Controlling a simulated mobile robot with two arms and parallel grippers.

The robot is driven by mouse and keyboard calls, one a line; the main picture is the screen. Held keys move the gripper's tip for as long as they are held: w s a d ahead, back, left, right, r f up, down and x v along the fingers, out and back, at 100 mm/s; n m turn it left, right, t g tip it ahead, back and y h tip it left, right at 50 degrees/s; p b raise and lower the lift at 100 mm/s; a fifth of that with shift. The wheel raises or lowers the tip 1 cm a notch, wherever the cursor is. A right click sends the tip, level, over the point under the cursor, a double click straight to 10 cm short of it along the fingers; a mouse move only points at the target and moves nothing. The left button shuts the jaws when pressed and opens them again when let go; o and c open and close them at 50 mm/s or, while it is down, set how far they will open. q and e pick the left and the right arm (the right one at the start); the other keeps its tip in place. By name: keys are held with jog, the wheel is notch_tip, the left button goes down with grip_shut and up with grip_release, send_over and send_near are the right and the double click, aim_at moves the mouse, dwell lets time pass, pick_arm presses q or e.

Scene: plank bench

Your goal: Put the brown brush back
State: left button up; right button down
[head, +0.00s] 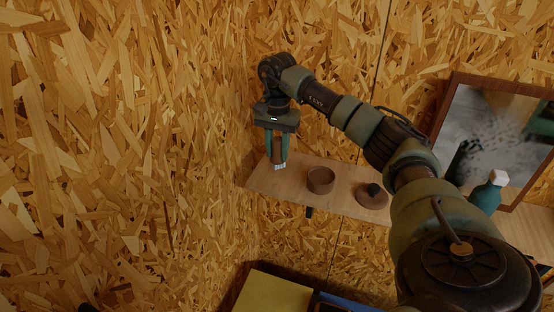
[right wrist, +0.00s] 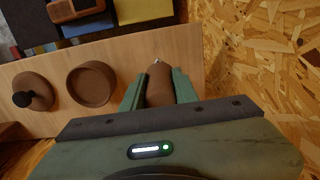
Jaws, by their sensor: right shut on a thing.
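My right gripper (head: 277,158) is shut on the brown brush (head: 278,147), which hangs between the green fingers with its pale bristles pointing down. The brush is near the left end of the wooden shelf (head: 345,205), left of a round brown cup. In the right wrist view, the brown brush (right wrist: 159,84) sits between the fingers of the gripper (right wrist: 157,88), over the shelf's end (right wrist: 125,53). I cannot tell whether the bristles touch the shelf. My left gripper is not in view.
A round brown cup (head: 320,182) and a brown lid with a black knob (head: 369,198) stand on the shelf. A teal bottle (head: 486,195) and a framed mirror (head: 490,125) are farther right. A chipboard wall (head: 130,150) is close on the left. A yellow item (head: 272,293) lies below.

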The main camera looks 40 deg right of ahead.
aim_at(277, 159)
notch_tip(277, 159, down, 4)
jog(key=shift+f+p, duration=0.1)
jog(key=shift+p, duration=0.5)
jog(key=shift+f, duration=0.3)
jog(key=c, duration=1.1)
grip_release()
jog(key=shift+r, duration=0.3)
jog(key=shift+w+r+b, duration=0.1)
jog(key=shift+r+b, duration=0.2)
jog(key=shift+b, duration=0.05)
notch_tip(277, 159, up, 11)
jog(key=b, duration=0.3)
jog(key=shift+r, duration=0.1)
